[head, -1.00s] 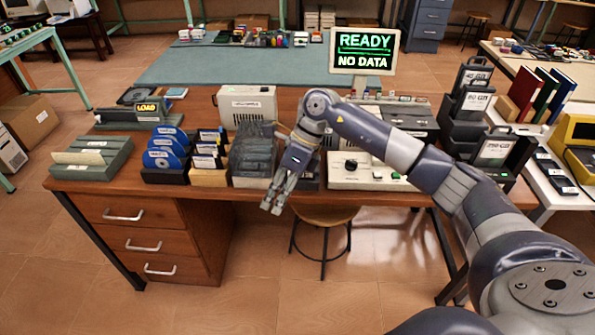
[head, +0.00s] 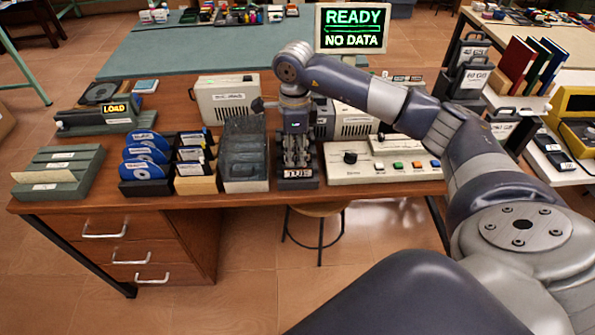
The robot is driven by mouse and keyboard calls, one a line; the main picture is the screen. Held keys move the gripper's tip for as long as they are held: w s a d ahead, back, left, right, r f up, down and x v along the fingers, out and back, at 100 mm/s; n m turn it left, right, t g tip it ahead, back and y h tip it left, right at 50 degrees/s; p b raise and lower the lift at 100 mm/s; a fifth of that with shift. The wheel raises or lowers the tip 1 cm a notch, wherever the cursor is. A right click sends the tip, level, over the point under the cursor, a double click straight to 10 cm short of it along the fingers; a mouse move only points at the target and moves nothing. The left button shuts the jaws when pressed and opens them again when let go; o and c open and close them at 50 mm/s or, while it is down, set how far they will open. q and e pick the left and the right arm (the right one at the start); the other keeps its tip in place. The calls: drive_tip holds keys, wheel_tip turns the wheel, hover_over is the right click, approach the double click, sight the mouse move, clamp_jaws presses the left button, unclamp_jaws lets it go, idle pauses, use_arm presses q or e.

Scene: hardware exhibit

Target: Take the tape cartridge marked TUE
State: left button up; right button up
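My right gripper (head: 297,162) points down at the front of the desk, over a dark low holder (head: 311,181) with a small pale label at its front. The label's lettering is too small to read surely. The gripper's fingers cover most of what stands in this holder, and I cannot tell whether they touch or grip anything. No cartridge clearly marked TUE can be made out. My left gripper is not in view.
Left of the gripper stand a smoky clear-covered box (head: 245,160), a disk rack (head: 147,165) and a green-grey rack (head: 60,177). A control panel (head: 380,165) with coloured buttons lies to the right. A READY / NO DATA sign (head: 352,28) stands behind.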

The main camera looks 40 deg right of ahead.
sight(296, 166)
wheel_tip(296, 166, down, 5)
drive_tip(key=shift+d+f+p, duration=0.1)
drive_tip(key=shift+d+p, duration=0.05)
drive_tip(key=shift+p, duration=0.75)
drive_tip(key=shift+c, duration=0.3)
drive_tip(key=c, duration=0.5)
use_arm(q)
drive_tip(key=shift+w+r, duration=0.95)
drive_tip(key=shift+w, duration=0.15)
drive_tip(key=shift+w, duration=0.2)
